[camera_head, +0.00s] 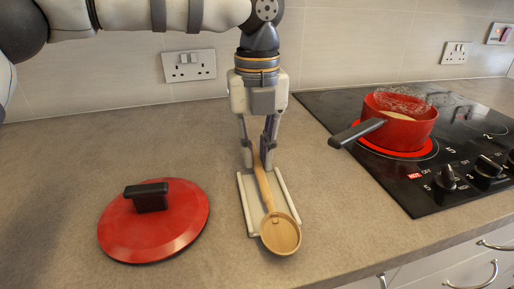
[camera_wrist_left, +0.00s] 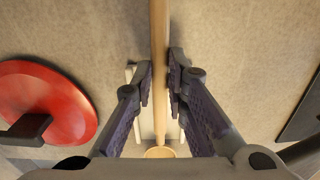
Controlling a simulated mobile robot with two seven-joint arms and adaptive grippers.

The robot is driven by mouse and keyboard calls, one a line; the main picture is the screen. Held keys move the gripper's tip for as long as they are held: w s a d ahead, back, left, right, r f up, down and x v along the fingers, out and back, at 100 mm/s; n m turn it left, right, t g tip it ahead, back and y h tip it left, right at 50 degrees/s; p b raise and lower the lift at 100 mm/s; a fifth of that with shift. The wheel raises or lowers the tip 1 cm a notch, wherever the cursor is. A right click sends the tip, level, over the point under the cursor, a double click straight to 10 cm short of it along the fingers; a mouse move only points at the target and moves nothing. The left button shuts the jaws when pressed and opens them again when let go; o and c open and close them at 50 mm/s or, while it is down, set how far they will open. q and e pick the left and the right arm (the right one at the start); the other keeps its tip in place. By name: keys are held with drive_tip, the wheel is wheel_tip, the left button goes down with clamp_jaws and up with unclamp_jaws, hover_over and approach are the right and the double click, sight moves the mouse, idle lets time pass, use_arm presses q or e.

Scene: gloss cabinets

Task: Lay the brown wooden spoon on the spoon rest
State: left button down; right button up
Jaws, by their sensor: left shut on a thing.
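The brown wooden spoon (camera_head: 265,188) has its handle up in my left gripper (camera_head: 259,160) and its round bowl toward the front of the counter. The left gripper is shut on the handle; the wrist view shows the handle (camera_wrist_left: 159,45) between the fingertips (camera_wrist_left: 160,72). The spoon rest (camera_head: 245,207) is a pale tray with raised side rails, and it also shows in the wrist view (camera_wrist_left: 147,128). The spoon lies lengthwise over it, with the bowl past its near right end. I cannot tell whether the spoon touches the rest. My right gripper is not in view.
A red lid (camera_head: 180,222) with a black handle lies on the counter to the left; it also shows in the wrist view (camera_wrist_left: 62,88). A red saucepan (camera_head: 412,132) stands on the glowing hob (camera_head: 330,108) at the right, its handle pointing toward the rest. The tiled wall is close behind.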

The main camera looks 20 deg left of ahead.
use_arm(q)
drive_tip(key=shift+f, duration=0.3)
drive_tip(key=c, duration=1.5)
unclamp_jaws()
wheel_tip(320, 180, up, 12)
